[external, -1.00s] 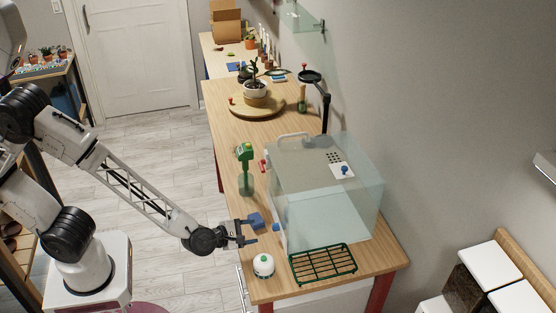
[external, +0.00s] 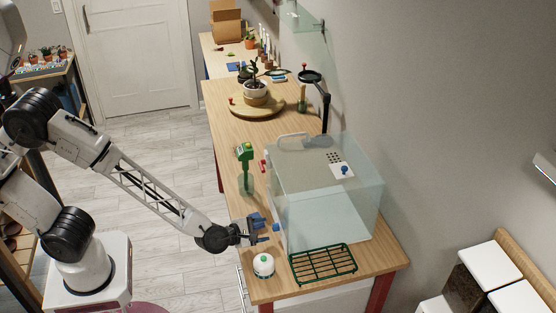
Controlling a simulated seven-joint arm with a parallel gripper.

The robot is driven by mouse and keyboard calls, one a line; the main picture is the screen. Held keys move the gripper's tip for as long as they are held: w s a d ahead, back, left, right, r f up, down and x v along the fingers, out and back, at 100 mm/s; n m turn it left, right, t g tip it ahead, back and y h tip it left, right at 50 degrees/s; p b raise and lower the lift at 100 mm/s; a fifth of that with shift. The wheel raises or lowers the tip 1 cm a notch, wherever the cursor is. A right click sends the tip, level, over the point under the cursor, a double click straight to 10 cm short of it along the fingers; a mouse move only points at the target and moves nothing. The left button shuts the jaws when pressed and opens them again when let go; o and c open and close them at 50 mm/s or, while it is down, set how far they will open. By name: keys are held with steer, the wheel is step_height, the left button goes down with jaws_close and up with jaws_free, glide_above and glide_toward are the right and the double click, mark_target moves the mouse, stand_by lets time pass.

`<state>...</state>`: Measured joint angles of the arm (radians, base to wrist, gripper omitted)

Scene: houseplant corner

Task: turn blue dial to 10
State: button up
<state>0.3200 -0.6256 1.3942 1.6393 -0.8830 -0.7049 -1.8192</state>
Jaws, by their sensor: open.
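A clear glass tank (external: 325,215) stands on the wooden table's near part. A small blue knob (external: 276,227) sticks out low on its left side. Another blue knob (external: 345,169) sits on a white plate on the tank's top. I cannot tell from this view which is the dial or read any numbers. My gripper (external: 268,231) is open at the table's left edge, its fingertips just left of the low side knob. I cannot tell whether they touch it. A blue block-like thing (external: 256,219) shows beside the gripper, partly hidden by it.
A green rack (external: 323,263) lies in front of the tank. A green spray bottle (external: 245,168) stands farther back. A potted plant (external: 256,92) sits on a round wooden board.

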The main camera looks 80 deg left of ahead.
mark_target(276, 227)
steer(key=shift+x, duration=1.65)
steer(key=c, duration=0.9)
steer(key=shift+m, duration=0.3)
steer(key=shift+f+m+t+y, duration=0.1)
steer(key=shift+m+t+y, duration=0.3)
steer(key=shift+m+y, duration=0.65)
steer(key=shift+m+h, duration=0.25)
